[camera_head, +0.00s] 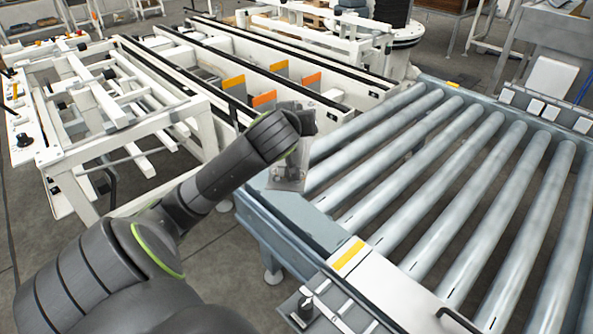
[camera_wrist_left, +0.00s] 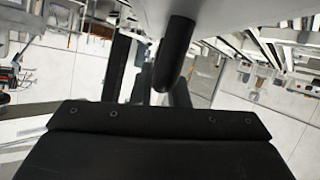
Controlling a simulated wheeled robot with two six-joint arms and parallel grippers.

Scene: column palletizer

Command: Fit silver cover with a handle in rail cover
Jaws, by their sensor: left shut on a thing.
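My left arm reaches in from the left in the head view, and its wrist end hangs over the near-left corner of the roller conveyor. My left gripper (camera_head: 291,160) is shut, mostly hidden behind the wrist. A small grey metallic piece (camera_head: 288,182) shows just below the wrist; I cannot tell its full shape. In the left wrist view a pale grey surface (camera_wrist_left: 225,18), which looks like the silver cover, fills the top middle. A dark rounded bar (camera_wrist_left: 175,55), perhaps its handle, points down from it. A silver cover with a black handle (camera_head: 405,297) lies along the conveyor's near edge. My right gripper is out of view.
The roller conveyor (camera_head: 335,200) fills the right side. A white frame machine (camera_head: 70,155) stands at left, and a long white conveyor with orange and yellow panels (camera_head: 234,82) lies behind my wrist. Grey floor (camera_head: 215,270) is open between the machines.

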